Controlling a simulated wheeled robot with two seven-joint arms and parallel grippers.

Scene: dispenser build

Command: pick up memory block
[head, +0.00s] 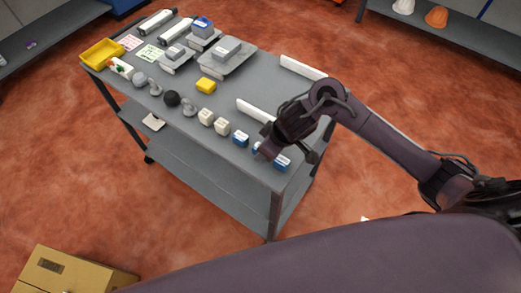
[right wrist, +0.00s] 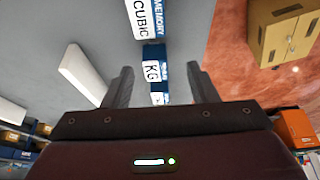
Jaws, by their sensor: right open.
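Several white-and-blue blocks stand in a row near the cart's front edge. In the right wrist view, the block at the top carries the words CUBIC and MEMORY (right wrist: 143,18). It appears to be the leftmost blue-and-white block in the head view (head: 240,138). A block marked KG (right wrist: 152,72) shows between my right gripper's fingers (right wrist: 160,68), and part of another block (right wrist: 159,98) shows past it. My right gripper (head: 287,153) is open over the right end of the row, with nothing held, and partly hides the blocks there. My left gripper is not in view.
The grey cart (head: 262,90) also bears two cream blocks (head: 214,122), a yellow block (head: 206,86), white bars (head: 255,110), a yellow tray (head: 101,53) and grey devices (head: 227,50). A cardboard box (head: 65,272) stands on the floor at lower left.

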